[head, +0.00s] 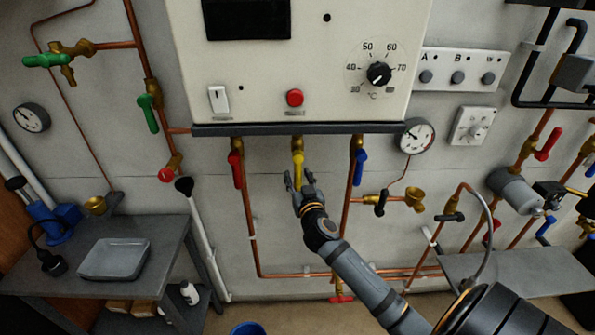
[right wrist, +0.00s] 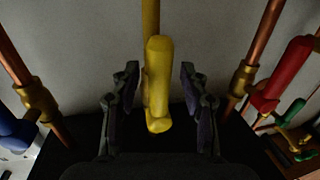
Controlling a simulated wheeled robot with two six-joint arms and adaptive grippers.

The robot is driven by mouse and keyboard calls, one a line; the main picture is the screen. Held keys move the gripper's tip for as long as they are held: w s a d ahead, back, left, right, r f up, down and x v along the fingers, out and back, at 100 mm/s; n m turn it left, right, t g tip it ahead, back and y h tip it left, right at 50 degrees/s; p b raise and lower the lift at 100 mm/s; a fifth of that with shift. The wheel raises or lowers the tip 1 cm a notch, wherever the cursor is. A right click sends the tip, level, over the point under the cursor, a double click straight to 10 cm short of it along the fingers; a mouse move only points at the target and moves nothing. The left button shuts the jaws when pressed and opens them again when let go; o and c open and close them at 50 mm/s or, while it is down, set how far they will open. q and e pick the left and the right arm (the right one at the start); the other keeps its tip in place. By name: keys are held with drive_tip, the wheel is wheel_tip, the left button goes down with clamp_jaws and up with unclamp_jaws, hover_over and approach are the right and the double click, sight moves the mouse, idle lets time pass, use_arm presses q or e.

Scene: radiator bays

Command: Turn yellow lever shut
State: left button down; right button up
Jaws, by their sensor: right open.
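The yellow lever (head: 298,168) hangs down from its brass valve under the middle of the white boiler box, in line with the pipe. My right gripper (head: 300,182) is just below it, reaching up from the lower right. In the right wrist view the yellow lever (right wrist: 158,85) stands between the two spread fingers of the right gripper (right wrist: 159,80), with a gap on each side. The fingers are open and do not appear to touch it. My left gripper is not in view.
A red lever (head: 236,168) hangs left of the yellow one and a blue lever (head: 359,167) right of it, both on copper pipes. The boiler's dark lower edge (head: 225,130) is just above. A grey table with a tray (head: 114,259) stands at lower left.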

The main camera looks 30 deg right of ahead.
drive_tip(key=shift+w+d, duration=0.15)
drive_tip(key=shift+w, duration=0.25)
clamp_jaws()
